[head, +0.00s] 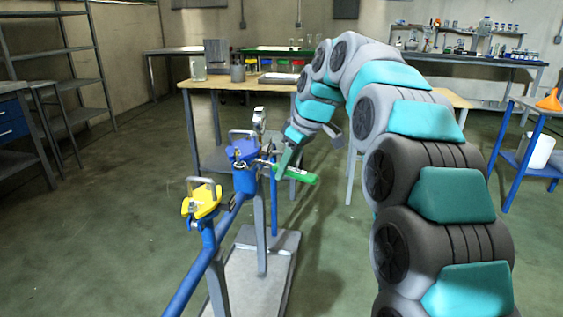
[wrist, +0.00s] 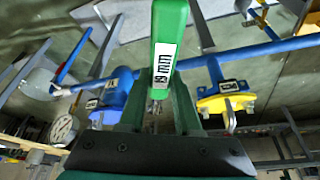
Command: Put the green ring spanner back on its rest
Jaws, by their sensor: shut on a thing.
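My gripper (head: 284,166) is shut on the green spanner (head: 301,176), just right of the blue-bodied valve (head: 244,151) on the pipe stand. In the wrist view the spanner (wrist: 168,28) shows as a green handle with a white label. It rises from between the fingers of my gripper (wrist: 160,100). Its ring end is hidden or too small to make out. I cannot clearly pick out its rest in either view.
A yellow-bodied valve (head: 203,200) stands nearer on the same blue pipe (head: 205,262). The stand's grey base plate (head: 250,285) lies below. A wooden-topped table (head: 225,84) with vessels is behind. The floor left of the stand is clear.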

